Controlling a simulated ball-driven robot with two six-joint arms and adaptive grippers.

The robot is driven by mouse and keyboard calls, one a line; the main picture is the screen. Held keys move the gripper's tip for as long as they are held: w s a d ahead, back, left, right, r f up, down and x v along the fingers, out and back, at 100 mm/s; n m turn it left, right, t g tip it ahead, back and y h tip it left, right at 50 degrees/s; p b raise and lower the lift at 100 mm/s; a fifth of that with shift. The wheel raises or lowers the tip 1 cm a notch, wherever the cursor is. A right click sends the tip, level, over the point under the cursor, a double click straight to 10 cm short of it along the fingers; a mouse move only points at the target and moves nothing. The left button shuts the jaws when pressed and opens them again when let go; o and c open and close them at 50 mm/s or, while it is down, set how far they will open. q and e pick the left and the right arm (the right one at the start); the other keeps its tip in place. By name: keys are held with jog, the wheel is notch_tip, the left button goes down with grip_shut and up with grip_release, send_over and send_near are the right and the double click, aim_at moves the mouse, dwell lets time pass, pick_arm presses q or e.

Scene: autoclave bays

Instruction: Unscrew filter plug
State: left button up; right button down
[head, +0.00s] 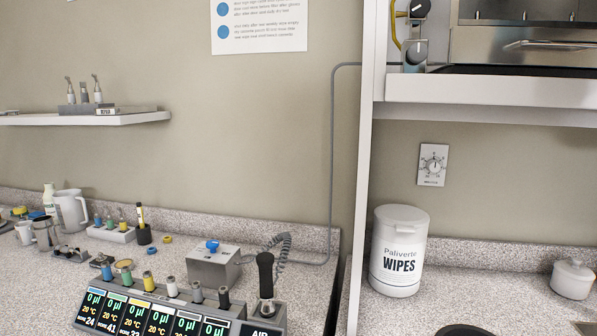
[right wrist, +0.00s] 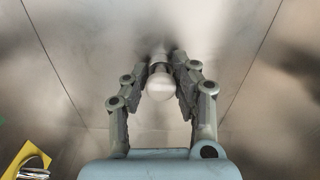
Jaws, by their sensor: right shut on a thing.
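In the right wrist view, my right gripper (right wrist: 163,66) is shut on a pale, rounded plug (right wrist: 160,86). The plug's round white end faces the camera, between the two grey fingers. Its far end meets a brushed-metal surface (right wrist: 80,60), but the fingers partly hide that contact. I cannot tell how far the plug is screwed in. The head view shows neither gripper, and I cannot make out the plug there. My left gripper is not in view.
In the head view, a metal appliance (head: 525,45) sits on a white shelf (head: 490,90) at upper right. Below stand a wipes tub (head: 398,268) and a white lidded jar (head: 573,280). A control unit with several displays (head: 165,318) is at lower left. A yellow part (right wrist: 22,160) shows in the wrist view.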

jog(key=n+p, duration=0.1)
jog(key=n, duration=0.2)
jog(key=shift+r, duration=0.2)
jog(key=shift+n+p, duration=0.35)
jog(key=shift+n, duration=0.15)
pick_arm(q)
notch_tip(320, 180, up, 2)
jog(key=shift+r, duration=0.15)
pick_arm(e)
jog(key=shift+f, duration=0.2)
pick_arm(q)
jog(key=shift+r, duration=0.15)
pick_arm(e)
jog(key=n+p, duration=0.3)
jog(key=n, duration=0.2)
jog(key=shift+r, duration=0.2)
jog(key=shift+n+p, duration=0.6)
jog(key=shift+f+n, duration=0.1)
jog(key=shift+n, duration=0.3)
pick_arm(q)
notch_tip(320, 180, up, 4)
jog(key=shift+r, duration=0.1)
pick_arm(e)
jog(key=shift+f, duration=0.15)
